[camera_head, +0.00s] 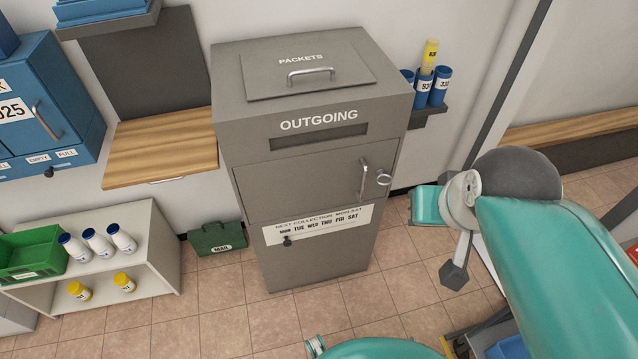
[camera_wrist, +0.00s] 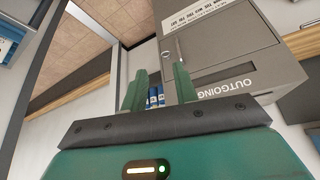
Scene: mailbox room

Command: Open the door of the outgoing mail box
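The grey outgoing mail box (camera_head: 262,250) stands against the wall in the head view. Its front door (camera_head: 290,185) looks shut, with an upright metal handle (camera_head: 363,180) near the right edge and a round lock (camera_head: 383,177) beside it. The wrist view shows the box (camera_wrist: 235,60) upside down, with the door handle (camera_wrist: 179,48) beyond the fingers. My gripper (camera_wrist: 160,68) is open, its two green fingers apart with nothing held between them. In the head view my arm is to the right of the box, apart from the handle; I cannot make out the fingertips there.
Blue tubes (camera_head: 424,88) stand on a small shelf right of the box. A wooden wall shelf (camera_head: 165,150), blue cabinet (camera_head: 60,90) and white low shelf (camera_head: 150,235) are at left. A green mail case (camera_head: 217,240) lies nearby. Tiled floor before the box is partly clear.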

